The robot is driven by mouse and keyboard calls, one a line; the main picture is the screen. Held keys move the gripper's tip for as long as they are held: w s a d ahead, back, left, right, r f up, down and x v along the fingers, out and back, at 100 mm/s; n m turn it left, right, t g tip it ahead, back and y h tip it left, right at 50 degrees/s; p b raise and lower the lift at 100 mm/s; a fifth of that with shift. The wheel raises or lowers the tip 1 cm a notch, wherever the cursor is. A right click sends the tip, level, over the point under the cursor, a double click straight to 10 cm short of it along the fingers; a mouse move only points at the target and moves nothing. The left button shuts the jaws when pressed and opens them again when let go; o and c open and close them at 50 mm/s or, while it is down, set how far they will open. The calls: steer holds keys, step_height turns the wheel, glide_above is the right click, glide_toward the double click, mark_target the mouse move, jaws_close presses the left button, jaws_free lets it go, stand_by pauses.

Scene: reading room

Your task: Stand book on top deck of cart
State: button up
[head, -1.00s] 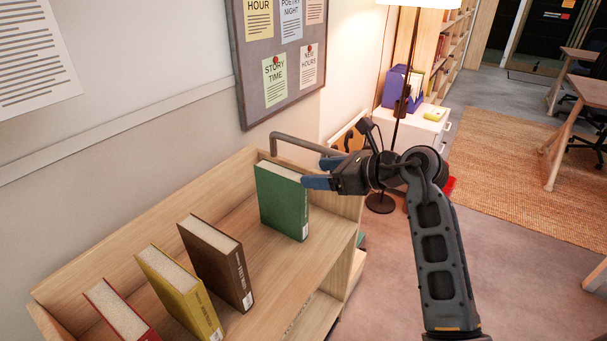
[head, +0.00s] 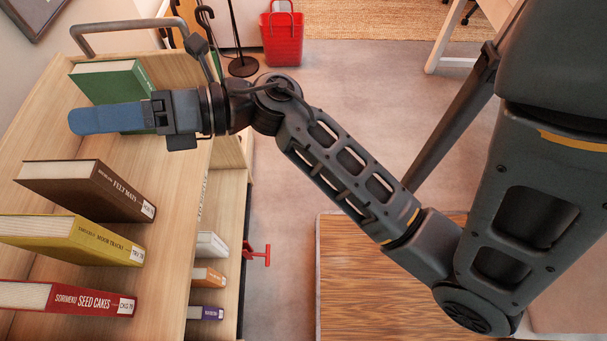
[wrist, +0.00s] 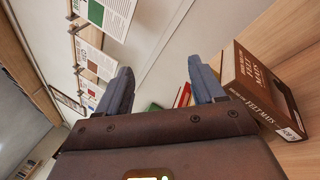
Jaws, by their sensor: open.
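The top deck of the wooden cart (head: 172,200) carries a green book (head: 112,76) at the far end, by the metal handle. Nearer stand a brown book (head: 88,188), a yellow book (head: 72,238) and a red book (head: 68,297), all upright with spines to the right. My gripper (head: 78,121) is open and empty above the deck, between the green and brown books; its blue fingers hide part of the green book. In the wrist view, the brown book (wrist: 262,88) is just right of the right finger. Whether they touch is unclear.
A lower cart shelf holds a white book (head: 211,245), an orange book (head: 208,277) and a purple book (head: 206,313). A red basket (head: 282,38) and a lamp base (head: 242,66) stand on the floor beyond. A wooden surface (head: 370,290) lies right of the cart.

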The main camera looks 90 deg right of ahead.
steer(key=s+a+m+t+h, duration=0.1)
steer(key=s+a+m+h, duration=0.2)
steer(key=s+m, duration=0.35)
steer(key=s+a+m+t+h, duration=0.2)
steer(key=s+a+m+h, duration=0.15)
steer(key=m, duration=0.65)
steer(key=s+d+f+m+g, duration=0.1)
steer(key=s+f+m+g, duration=0.6)
steer(key=s+m, duration=0.6)
steer(key=shift+s+d+f+m+g+h, duration=0.25)
steer(key=shift+f+m+g+h, duration=0.15)
steer(key=shift+f, duration=0.3)
steer(key=shift+c, duration=0.4)
